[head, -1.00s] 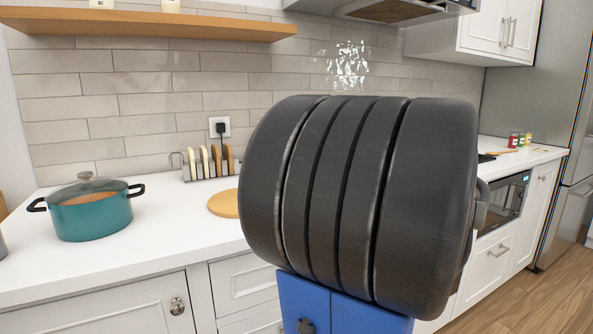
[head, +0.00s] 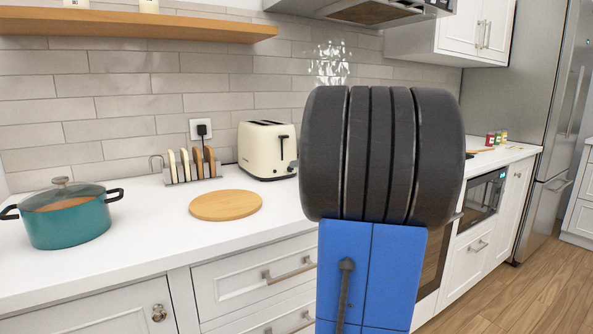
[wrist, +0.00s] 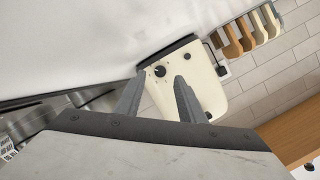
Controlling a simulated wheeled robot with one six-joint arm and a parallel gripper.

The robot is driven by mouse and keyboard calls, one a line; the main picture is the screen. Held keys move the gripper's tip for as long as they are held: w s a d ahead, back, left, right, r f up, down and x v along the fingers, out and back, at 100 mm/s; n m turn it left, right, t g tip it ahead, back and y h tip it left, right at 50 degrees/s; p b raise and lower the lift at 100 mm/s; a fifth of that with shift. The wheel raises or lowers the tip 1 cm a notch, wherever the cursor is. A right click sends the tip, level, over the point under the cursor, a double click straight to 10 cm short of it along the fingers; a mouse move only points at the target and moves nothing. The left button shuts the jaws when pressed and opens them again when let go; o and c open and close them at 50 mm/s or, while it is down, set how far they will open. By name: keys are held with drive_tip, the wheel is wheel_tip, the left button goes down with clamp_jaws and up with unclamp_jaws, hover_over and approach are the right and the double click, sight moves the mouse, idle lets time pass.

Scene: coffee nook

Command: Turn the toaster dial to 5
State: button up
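The cream toaster (head: 260,152) stands on the white counter against the tiled wall, left of my arm in the head view. Its narrow end, with a dark lever slot, faces right. In the wrist view the toaster (wrist: 205,88) appears tilted beyond my fingers, with a round black dial (wrist: 160,71) on its end face. My gripper (wrist: 160,76) is open; its two grey fingers are apart with nothing between them. The dial appears between the fingertips in the picture, seemingly still beyond them. The dial's setting is too small to read. My arm hides the gripper in the head view.
A round wooden board (head: 226,205) lies in front of the toaster. A rack with slices (head: 190,168) and a plugged outlet (head: 201,130) are to its left. A teal pot (head: 66,218) stands far left. A wooden shelf (head: 130,24) hangs above.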

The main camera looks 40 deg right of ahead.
drive_tip(key=shift+x, duration=1.8)
drive_tip(key=shift+c, duration=0.2)
clamp_jaws()
drive_tip(key=shift+m+t+y, duration=0.3)
drive_tip(key=shift+m+y, duration=0.4)
drive_tip(key=shift+m, duration=0.4)
drive_tip(key=shift+o, duration=0.2)
unclamp_jaws()
drive_tip(key=shift+d, duration=0.1)
drive_tip(key=shift+s, duration=0.15)
drive_tip(key=v, duration=1.7)
drive_tip(key=shift+s, duration=0.15)
